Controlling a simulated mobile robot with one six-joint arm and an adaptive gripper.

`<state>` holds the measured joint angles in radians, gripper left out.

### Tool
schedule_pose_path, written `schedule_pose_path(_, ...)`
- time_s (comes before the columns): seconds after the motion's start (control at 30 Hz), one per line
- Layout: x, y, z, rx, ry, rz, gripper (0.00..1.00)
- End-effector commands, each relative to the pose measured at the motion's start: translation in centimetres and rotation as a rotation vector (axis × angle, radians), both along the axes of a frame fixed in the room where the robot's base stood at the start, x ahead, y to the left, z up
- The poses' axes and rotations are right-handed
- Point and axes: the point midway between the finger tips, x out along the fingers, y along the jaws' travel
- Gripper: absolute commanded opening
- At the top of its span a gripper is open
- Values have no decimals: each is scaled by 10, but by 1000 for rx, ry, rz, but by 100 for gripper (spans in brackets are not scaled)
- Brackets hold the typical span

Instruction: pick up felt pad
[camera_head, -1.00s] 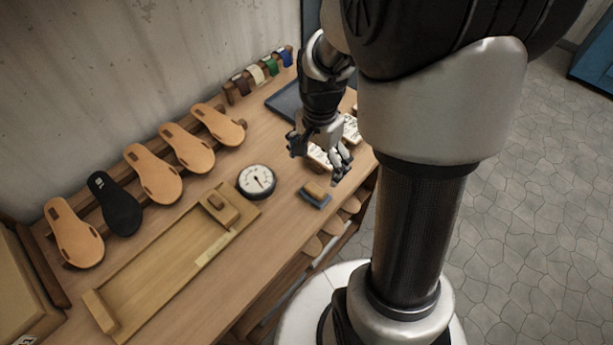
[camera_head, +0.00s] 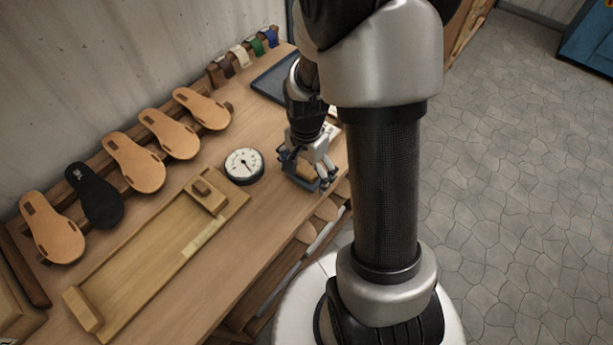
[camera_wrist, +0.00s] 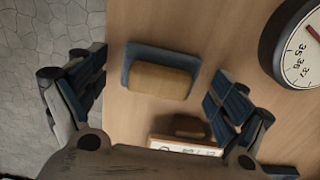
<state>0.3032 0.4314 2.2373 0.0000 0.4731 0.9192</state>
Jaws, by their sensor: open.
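The felt pad (camera_wrist: 160,73) is a blue-grey slab with a tan wooden block on top, lying on the wooden bench. In the wrist view it sits between the two fingers of my gripper (camera_wrist: 155,92), with a gap on each side. The fingers are open and hold nothing. In the head view my gripper (camera_head: 305,170) is down over the pad near the bench's front edge, and its fingers hide much of the pad.
A round dial gauge (camera_head: 244,165) stands close to the left of my gripper. A shallow wooden tray (camera_head: 140,270) lies further left. Several sandal soles (camera_head: 135,163) lean on a rack along the wall. A dark tray (camera_head: 270,85) lies behind my arm.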

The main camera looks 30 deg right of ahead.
Motion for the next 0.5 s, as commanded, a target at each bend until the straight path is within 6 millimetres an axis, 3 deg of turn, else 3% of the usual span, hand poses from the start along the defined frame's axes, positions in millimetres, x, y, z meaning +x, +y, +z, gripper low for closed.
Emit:
schedule_pose_path(0.13,0,0,1,0,-1,0,92)
schedule_pose_path(0.5,0,0,2,0,0,0,67)
